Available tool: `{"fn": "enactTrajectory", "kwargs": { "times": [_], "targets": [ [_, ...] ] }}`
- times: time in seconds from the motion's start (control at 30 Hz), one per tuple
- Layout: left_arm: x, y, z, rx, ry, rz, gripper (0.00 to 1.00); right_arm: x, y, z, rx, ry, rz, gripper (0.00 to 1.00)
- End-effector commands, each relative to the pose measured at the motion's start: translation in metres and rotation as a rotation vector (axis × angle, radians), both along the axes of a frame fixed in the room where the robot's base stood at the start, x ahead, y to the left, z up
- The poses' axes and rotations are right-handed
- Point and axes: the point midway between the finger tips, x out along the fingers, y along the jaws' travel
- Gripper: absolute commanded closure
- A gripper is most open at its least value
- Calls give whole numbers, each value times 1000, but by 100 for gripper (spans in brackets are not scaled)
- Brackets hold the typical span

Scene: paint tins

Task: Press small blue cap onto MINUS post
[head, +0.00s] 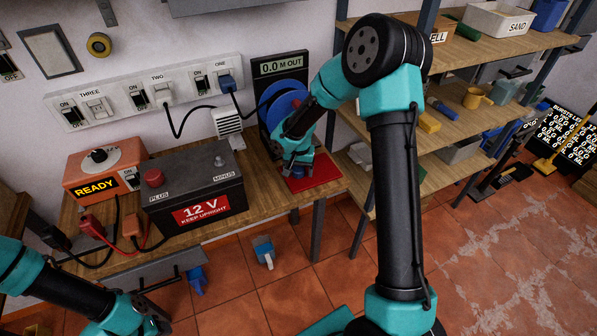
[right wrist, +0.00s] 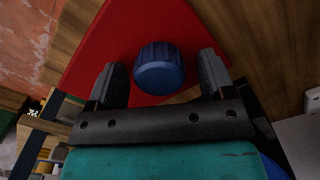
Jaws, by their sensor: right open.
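The small blue cap (right wrist: 159,66) stands on the red mat (right wrist: 110,42) in the right wrist view. My right gripper (right wrist: 165,75) is open, with one finger on each side of the cap and a gap at both. In the head view my right gripper (head: 296,168) is low over the red mat (head: 325,169) and mostly hides the cap. The black 12 V battery (head: 196,180) stands to the left on the bench. Its bare MINUS post (head: 219,160) is at the right, and a red cap (head: 153,177) covers the PLUS side. My left gripper (head: 158,322) is at the bottom left, its jaws unclear.
An orange READY box (head: 106,166) and red and black clamp leads (head: 92,226) are left of the battery. A white vented plug (head: 227,124) with cable stands behind it. A blue reel (head: 280,103) and a meter board (head: 279,68) are behind the mat.

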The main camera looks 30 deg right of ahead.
Motion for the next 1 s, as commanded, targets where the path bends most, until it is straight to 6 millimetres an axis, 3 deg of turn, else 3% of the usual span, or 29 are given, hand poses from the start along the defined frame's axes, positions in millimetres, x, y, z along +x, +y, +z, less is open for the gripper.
{"fn": "enactTrajectory", "kwargs": {
  "times": [0.23, 0.77, 1.0],
  "targets": [
    [0, 0, 0, 0, 0, 0, 57, 0, 0, 0, 0, 0, 0, 24],
    [0, 0, 0, 0, 0, 0, 57, 0, 0, 0, 0, 0, 0, 75],
    [0, 0, 0, 0, 0, 0, 57, 0, 0, 1, 0, 0, 0, 77]
  ]
}}
